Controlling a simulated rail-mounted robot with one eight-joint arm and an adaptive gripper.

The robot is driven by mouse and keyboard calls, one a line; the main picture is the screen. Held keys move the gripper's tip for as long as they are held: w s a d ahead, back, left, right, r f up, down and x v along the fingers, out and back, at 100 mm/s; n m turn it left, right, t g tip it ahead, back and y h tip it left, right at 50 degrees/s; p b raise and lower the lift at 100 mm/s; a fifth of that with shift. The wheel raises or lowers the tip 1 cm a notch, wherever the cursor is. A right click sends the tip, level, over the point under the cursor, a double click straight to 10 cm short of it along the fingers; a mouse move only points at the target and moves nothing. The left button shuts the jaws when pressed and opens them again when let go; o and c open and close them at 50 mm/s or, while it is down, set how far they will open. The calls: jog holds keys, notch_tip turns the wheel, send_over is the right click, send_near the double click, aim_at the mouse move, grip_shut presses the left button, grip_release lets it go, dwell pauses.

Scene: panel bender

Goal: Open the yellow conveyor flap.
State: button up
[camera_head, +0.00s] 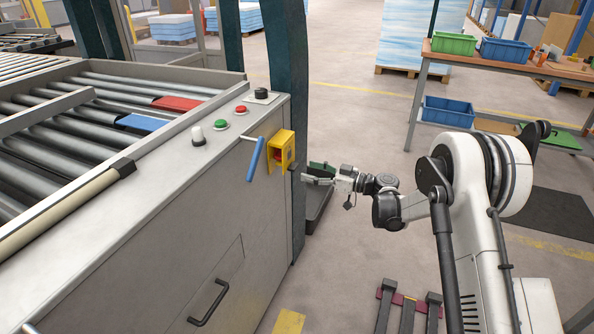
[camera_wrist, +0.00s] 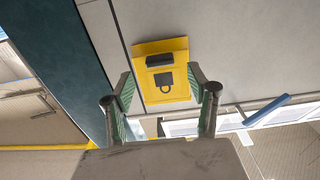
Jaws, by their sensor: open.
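The yellow flap (camera_wrist: 166,98) shows in the wrist view as a tilted yellow plate with a black bar handle (camera_wrist: 160,59) and a black padlock mark. In the head view a yellow housing (camera_head: 290,146) with something red inside sits on the grey conveyor side. My gripper (camera_head: 312,174) is just right of this housing. In the wrist view my gripper (camera_wrist: 160,84) is open, with a green-lined finger on each side of the flap's lower part. The handle is a little beyond the fingertips. Nothing is between the fingers; contact with the flap cannot be told.
A blue lever (camera_head: 255,160) stands left of the yellow housing and shows in the wrist view (camera_wrist: 266,110). A dark post (camera_head: 290,80) rises close by. Red (camera_head: 241,109) and green (camera_head: 220,124) buttons sit on the conveyor top. Open floor lies behind my arm.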

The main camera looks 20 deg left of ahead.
aim_at(297, 168)
jog(key=shift+w+a+b, duration=0.15)
jog(key=shift+a+b, duration=0.25)
jog(key=shift+a, duration=2.3)
grip_shut()
